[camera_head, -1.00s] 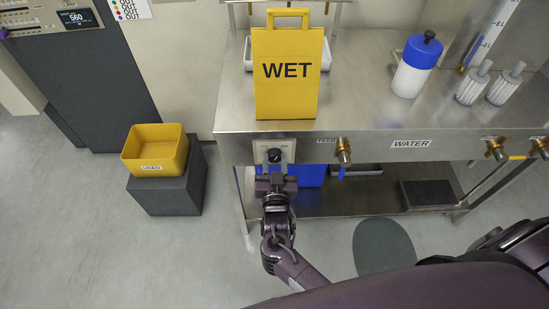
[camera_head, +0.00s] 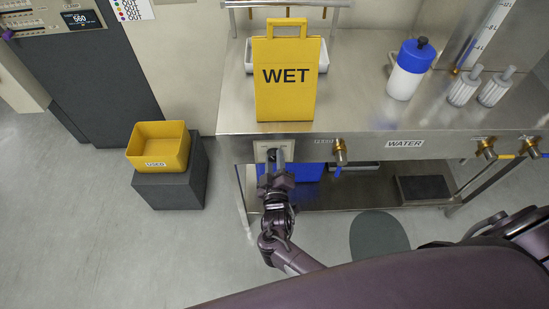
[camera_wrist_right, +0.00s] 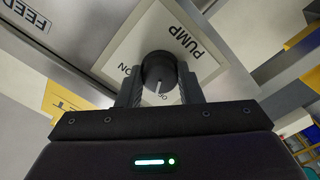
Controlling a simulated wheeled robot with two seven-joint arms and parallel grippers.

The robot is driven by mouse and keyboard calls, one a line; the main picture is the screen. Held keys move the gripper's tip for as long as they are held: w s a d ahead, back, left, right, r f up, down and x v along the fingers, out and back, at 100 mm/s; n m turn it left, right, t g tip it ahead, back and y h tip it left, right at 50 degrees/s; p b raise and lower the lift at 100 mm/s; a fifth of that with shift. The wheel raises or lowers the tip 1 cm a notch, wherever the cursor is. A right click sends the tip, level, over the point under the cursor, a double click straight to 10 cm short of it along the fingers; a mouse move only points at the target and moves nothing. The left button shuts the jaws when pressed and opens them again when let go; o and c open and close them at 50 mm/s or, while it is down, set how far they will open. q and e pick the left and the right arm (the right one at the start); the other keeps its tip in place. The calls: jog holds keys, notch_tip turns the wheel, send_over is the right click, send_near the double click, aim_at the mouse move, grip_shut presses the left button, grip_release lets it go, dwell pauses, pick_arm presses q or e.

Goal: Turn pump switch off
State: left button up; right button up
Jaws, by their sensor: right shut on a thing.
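The pump switch is a black round knob (camera_wrist_right: 158,72) on a pale plate (camera_wrist_right: 205,62) marked PUMP, with ON at one side and OFF partly hidden. A pale line on the knob points down in the right wrist view, near the OFF letters. In the head view the plate (camera_head: 260,147) is on the front of the steel bench, below the yellow WET sign. My right gripper (camera_head: 275,158) is at the plate, its two fingers on both sides of the knob, shut on it; the fingers also show in the right wrist view (camera_wrist_right: 160,88). My left gripper is not in view.
The steel bench (camera_head: 360,122) carries the yellow WET sign (camera_head: 287,95), a blue and white bottle (camera_head: 405,78) and two white ribbed cylinders. A brass valve (camera_head: 340,152) is right of the switch. A yellow USED bin (camera_head: 160,148) stands on a grey block at left.

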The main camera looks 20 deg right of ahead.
jog(key=shift+n+p, duration=0.45)
jog(key=shift+n, duration=1.05)
jog(key=o, duration=1)
jog(key=v, duration=0.7)
jog(key=shift+s+a+r, duration=0.1)
jog(key=shift+s+a, duration=0.05)
jog(key=shift+s, duration=0.25)
